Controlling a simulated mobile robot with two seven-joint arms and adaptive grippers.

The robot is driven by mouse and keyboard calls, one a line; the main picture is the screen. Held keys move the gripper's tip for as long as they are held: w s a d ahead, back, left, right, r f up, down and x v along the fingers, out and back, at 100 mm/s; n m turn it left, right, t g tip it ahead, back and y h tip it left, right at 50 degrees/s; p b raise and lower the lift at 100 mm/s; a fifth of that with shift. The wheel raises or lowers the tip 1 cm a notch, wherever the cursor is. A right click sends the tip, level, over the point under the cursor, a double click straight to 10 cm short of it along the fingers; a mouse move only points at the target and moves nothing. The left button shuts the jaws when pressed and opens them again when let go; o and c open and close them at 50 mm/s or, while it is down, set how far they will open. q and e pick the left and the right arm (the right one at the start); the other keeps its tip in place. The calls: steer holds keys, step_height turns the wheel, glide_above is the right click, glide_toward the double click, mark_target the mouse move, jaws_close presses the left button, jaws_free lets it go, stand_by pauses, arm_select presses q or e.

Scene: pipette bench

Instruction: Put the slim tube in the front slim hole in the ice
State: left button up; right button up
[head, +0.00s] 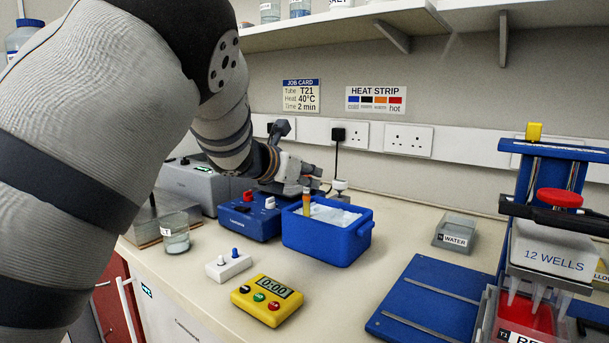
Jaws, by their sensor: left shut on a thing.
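The blue ice box (328,242) stands mid-bench, filled with white ice (335,214). My left gripper (309,184) is over the left part of the box, shut on the slim tube (306,204). The tube is upright, orange-brown with a yellowish lower part, and shows against the ice near the left side. Whether its lower end is in a hole or just above the ice cannot be told. The front slim hole cannot be made out. My right gripper is not in view.
A blue device (249,222) with red and white knobs stands close left of the box. A yellow timer (267,300), white switch block (228,267) and glass beaker (175,233) are in front and left. A WATER container (455,233) and blue stand (545,180) are right.

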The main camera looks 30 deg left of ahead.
arm_select(q)
steer(key=shift+f, duration=0.2)
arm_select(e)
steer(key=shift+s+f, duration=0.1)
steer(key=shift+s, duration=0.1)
arm_select(q)
steer(key=shift+w+d+f, duration=0.1)
steer(key=shift+f+b, duration=0.3)
steer(key=shift+f, duration=0.35)
steer(key=o, duration=0.9)
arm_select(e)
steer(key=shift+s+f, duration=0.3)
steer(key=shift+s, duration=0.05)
